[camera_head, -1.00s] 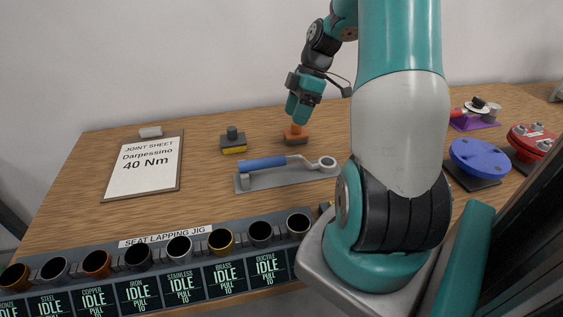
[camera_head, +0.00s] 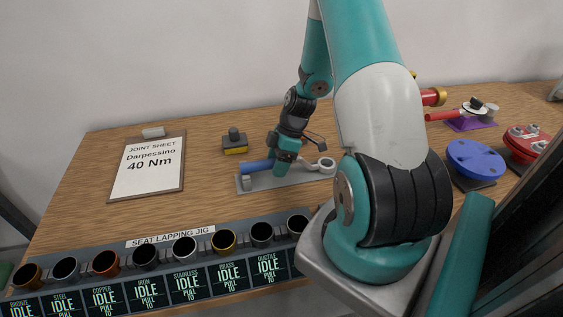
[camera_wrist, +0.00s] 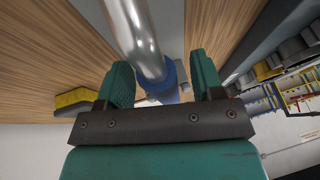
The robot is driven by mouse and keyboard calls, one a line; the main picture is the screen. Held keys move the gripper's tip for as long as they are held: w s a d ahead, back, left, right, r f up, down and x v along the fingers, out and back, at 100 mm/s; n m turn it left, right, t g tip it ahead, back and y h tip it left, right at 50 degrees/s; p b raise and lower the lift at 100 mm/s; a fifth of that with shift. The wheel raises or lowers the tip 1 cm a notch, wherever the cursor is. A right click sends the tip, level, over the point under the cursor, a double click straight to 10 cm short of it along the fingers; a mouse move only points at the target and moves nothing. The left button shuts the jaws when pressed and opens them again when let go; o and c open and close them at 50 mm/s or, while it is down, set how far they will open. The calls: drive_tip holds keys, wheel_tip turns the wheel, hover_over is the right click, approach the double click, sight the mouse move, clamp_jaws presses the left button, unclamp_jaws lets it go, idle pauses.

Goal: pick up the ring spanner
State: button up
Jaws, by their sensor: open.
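The ring spanner has a blue handle (camera_head: 257,166) and a pale metal shaft ending in a ring (camera_head: 326,164). It lies on a grey holder plate (camera_head: 290,180) on the bench. My gripper (camera_head: 280,168) is over the middle of the spanner, hiding part of its shaft and handle. In the wrist view my gripper (camera_wrist: 160,82) is open, its two teal fingers apart.
A black and yellow block (camera_head: 235,143) stands behind the spanner. The joint sheet (camera_head: 148,168) lies left. The seat lapping jig (camera_head: 170,241) with several cups runs along the front. A blue flange (camera_head: 476,158) and red flange (camera_head: 528,140) stand right. Bare wood lies left of the holder.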

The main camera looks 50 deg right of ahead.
clamp_jaws()
drive_tip(key=shift+r, duration=0.1)
idle(0.4)
wheel_tip(320, 180, up, 20)
drive_tip(key=b, duration=0.1)
drive_tip(key=shift+b, duration=0.4)
drive_tip(key=shift+r+p, duration=1.7)
drive_tip(key=shift+r, duration=0.2)
